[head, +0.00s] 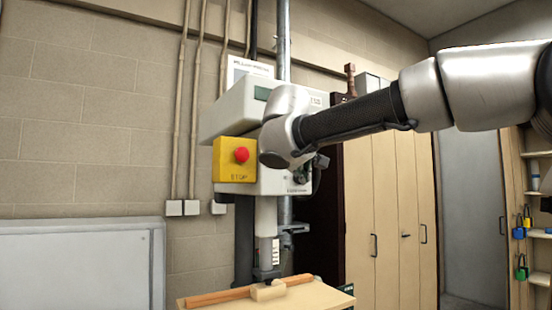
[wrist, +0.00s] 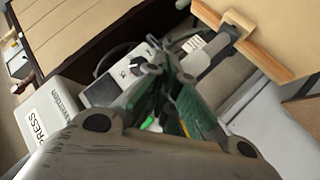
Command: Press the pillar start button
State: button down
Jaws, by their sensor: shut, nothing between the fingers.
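The pillar press (head: 235,115) stands against the wall in the head view. Its yellow box (head: 234,172) marked STOP carries a red button (head: 241,155) on the front. My gripper (head: 303,174) is at the right side of the press head, mostly hidden behind my wrist. In the wrist view my gripper's dark and green fingers (wrist: 163,98) are together, over the pale press housing (wrist: 110,88). A small bright green patch shows by the fingers; I cannot tell if it is the start button. Contact with the press cannot be judged.
Below the press is a wooden table (head: 310,297) with an orange-brown strip (head: 222,297) and a small block (head: 267,291). Tan lockers (head: 385,220) stand to the right, and a grey panel (head: 80,265) to the left. Conduits run up the wall.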

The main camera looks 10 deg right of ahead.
jog(key=r+m, duration=0.1)
jog(key=r+m+t, duration=0.1)
jog(key=r, duration=0.1)
jog(key=w+r+h, duration=0.1)
jog(key=r, duration=0.1)
jog(key=shift+d+r+m+t, duration=0.1)
jog(key=shift+d+m+t, duration=0.1)
jog(key=shift+m+t, duration=0.15)
jog(key=shift+w, duration=0.1)
jog(key=w+a, duration=0.2)
jog(key=w, duration=0.6)
jog(key=shift+a, duration=0.3)
jog(key=shift+w, duration=0.15)
dwell(0.9)
jog(key=shift+w+a, duration=0.15)
jog(key=shift+w, duration=0.15)
